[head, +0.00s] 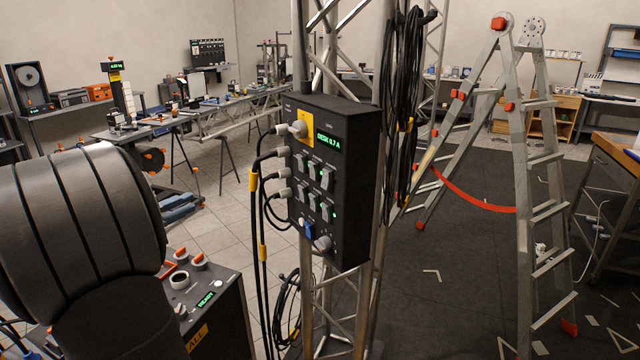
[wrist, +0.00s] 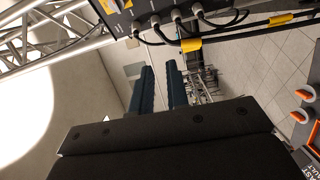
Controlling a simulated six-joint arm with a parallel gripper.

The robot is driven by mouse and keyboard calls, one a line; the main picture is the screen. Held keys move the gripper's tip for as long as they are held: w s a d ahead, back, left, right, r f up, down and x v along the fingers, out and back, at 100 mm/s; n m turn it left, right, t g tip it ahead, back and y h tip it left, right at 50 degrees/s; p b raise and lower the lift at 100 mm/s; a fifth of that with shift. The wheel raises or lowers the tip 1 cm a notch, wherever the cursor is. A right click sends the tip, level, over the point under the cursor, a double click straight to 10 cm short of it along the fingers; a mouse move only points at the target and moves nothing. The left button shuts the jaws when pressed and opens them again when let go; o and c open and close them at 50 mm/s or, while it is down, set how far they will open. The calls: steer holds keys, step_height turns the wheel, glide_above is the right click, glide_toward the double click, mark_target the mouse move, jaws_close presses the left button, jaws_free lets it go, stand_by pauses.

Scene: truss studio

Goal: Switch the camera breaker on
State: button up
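A black breaker box (head: 345,150) is mounted on the truss in the middle of the head view. Its front carries two rows of grey switches, an upper row (head: 313,171) and a lower row (head: 314,205), with small green lights beside some. The labels are too small to read, so I cannot tell which is the camera breaker. A green display on it reads "DESK 0.7 A". My gripper (wrist: 161,78) shows only in the wrist view, its two dark blue fingers apart with nothing between them. The box's cabled edge (wrist: 128,17) is at the top of that view, apart from the fingers.
Black cables (head: 257,210) plug into the box's left side and hang down. A grey knob (head: 298,129) sits on a yellow plate, and another knob (head: 322,243) is lower. A control cabinet (head: 225,315) stands lower left. A ladder (head: 530,180) stands right.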

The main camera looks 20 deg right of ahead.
mark_target(324, 187)
steer(key=s+d+m+g, duration=0.1)
steer(key=d+g, duration=0.1)
steer(key=d, duration=0.3)
steer(key=s+d+r+m+g, duration=0.1)
steer(key=s+d+g, duration=0.1)
steer(key=d, duration=0.3)
steer(key=s+d+m+g+h, duration=0.1)
steer(key=s+d+m+g, duration=0.1)
steer(key=d, duration=0.3)
steer(key=shift+s+r, duration=0.15)
steer(key=shift+r, duration=0.2)
jaws_close()
steer(key=x, duration=1.4)
steer(key=shift+s, duration=0.1)
steer(key=shift+d+f, duration=0.15)
steer(key=shift+d, duration=0.05)
steer(key=shift+a, duration=0.15)
steer(key=f+v, duration=0.3)
steer(key=v, duration=1)
steer(key=shift+a, duration=0.4)
steer(key=shift+f, duration=0.1)
